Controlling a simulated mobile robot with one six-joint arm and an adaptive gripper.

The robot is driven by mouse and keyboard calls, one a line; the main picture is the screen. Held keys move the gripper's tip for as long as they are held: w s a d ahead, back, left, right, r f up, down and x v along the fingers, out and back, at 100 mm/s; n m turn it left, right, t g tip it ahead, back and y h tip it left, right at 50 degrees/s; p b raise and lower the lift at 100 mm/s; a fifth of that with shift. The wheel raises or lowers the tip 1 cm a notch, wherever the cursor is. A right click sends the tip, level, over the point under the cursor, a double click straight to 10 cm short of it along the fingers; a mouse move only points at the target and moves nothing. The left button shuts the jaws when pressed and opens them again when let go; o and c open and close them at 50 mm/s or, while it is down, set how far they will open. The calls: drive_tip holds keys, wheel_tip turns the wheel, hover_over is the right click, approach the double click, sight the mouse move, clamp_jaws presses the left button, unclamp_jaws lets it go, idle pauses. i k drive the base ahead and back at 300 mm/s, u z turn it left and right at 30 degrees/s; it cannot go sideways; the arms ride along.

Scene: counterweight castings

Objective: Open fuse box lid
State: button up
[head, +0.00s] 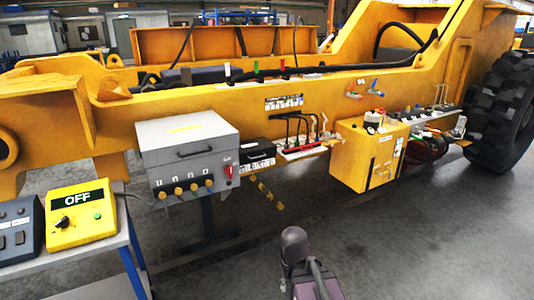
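A small black box (258,153) with a pale label on its front is mounted on the yellow machine frame, just right of a large grey box. It looks like the fuse box, though its label is too small to read. Its lid appears shut. Part of my arm rises at the bottom centre, below and apart from both boxes. My gripper's fingers do not show.
Black levers (298,135) stand right of the black box, then a yellow tank (366,155) juts out. A yellow control panel (80,214) reading OFF sits on a bench at lower left. A large tyre (500,110) is at right. Floor in front is clear.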

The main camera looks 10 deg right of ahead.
sight(254, 146)
drive_tip(key=z, duration=0.2)
drive_tip(key=i, duration=1.3)
drive_tip(key=u, duration=0.2)
